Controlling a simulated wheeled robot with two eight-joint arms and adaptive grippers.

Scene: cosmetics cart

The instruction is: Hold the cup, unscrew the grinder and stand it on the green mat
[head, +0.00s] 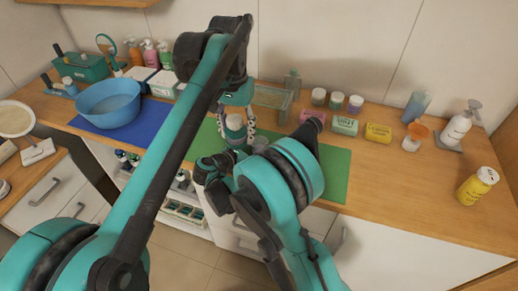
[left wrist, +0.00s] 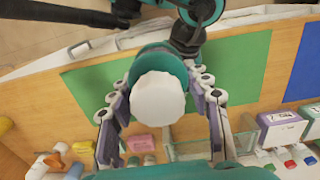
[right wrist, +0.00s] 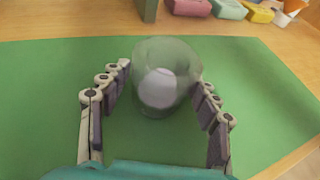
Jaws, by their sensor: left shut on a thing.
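The clear cup (right wrist: 178,60) is over the green mat in the right wrist view, with a pale rounded shape showing inside it. My right gripper (right wrist: 163,82) has its fingers on both sides of the cup, with the tips at its wall. The white grinder (left wrist: 157,98) shows from above in the left wrist view, with the teal body of my right gripper behind it. My left gripper (head: 240,129) is shut on the grinder from above. The grinder hides the cup in the left wrist view, and any gap between them is not visible. The green mat (head: 333,172) lies under both grippers.
A blue mat (head: 153,132) with a blue bowl (head: 108,105) lies to the left. A glass container (head: 270,97), jars and small boxes (head: 345,126) stand behind the green mat. A yellow can (head: 478,186) and a pump bottle (head: 459,128) stand at the right. The mat's right part is clear.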

